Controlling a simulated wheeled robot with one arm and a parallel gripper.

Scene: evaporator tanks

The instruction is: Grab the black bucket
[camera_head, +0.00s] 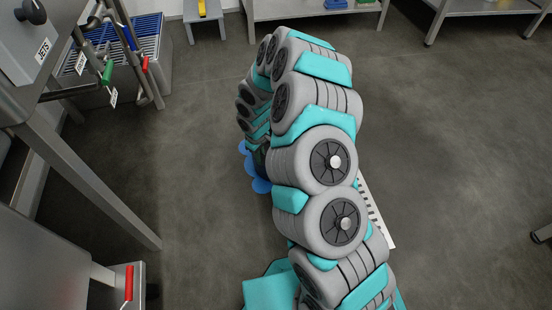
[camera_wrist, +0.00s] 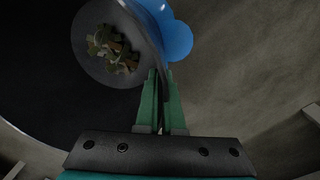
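The black bucket (camera_wrist: 45,75) fills the left of the wrist view, seen from above into its open top. Brown and green scraps (camera_wrist: 112,50) lie on its grey floor. A blue lobed base (camera_wrist: 178,38) shows beneath it. My gripper (camera_wrist: 161,78) has its green fingers close together with the bucket's thin wall between them, one finger inside and one outside. In the head view my arm hides the gripper and most of the bucket; the blue base (camera_head: 261,185) shows beside the arm.
A metal frame with levers (camera_head: 105,60) and a steel stand (camera_head: 80,180) are on the left. A small grey step (camera_head: 205,25) and steel tables (camera_head: 310,10) stand at the back. A white grated strip (camera_head: 376,212) lies right of my arm. The grey floor to the right is mostly clear.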

